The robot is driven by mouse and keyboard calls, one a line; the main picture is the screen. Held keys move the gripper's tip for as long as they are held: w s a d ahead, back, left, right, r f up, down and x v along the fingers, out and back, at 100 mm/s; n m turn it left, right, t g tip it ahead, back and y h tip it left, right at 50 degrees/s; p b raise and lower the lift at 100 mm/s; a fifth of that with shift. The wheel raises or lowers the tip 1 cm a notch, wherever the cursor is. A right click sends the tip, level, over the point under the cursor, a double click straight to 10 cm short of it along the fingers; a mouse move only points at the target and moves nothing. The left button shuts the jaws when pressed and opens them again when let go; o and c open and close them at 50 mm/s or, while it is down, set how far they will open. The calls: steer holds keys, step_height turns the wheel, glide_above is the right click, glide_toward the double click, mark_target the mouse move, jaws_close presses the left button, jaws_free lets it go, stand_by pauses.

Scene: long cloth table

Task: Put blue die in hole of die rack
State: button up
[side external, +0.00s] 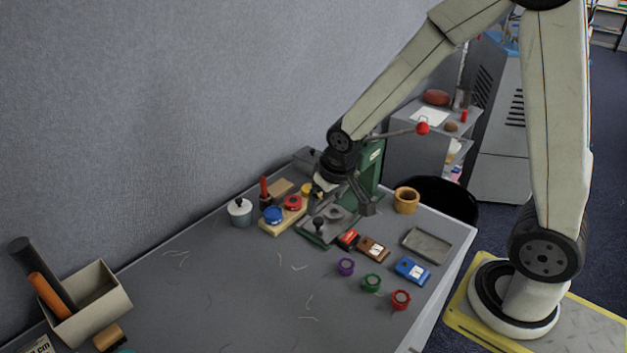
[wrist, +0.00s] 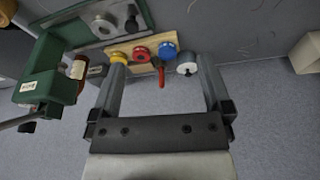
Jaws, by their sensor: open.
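The blue die (side external: 273,215) is a round blue piece at the left end of the wooden die rack (side external: 285,224). It also shows in the wrist view (wrist: 168,50) at the rack's right end. A red die (side external: 293,202) and a yellow die (side external: 307,189) sit on the same rack. I cannot tell how deep the blue die sits in its hole. My gripper (side external: 341,201) is open and empty, near the green press and right of the rack in the side view. In the wrist view its fingers (wrist: 160,66) are spread, with the rack beyond them.
The green press (side external: 370,170) with a red-knobbed lever stands close behind my gripper. A grey pot (side external: 240,211) and a red-handled tool (side external: 264,190) stand beside the rack. Purple (side external: 346,267), green (side external: 371,283) and red (side external: 400,300) round pieces lie in front. The table's left middle is mostly clear.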

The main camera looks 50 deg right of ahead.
steer(key=s+n, duration=0.1)
steer(key=s, duration=0.8)
steer(key=shift+s+a+r+n+g+y, duration=0.15)
steer(key=shift+a+r+n+g+y, duration=0.15)
steer(key=shift+a+r, duration=0.1)
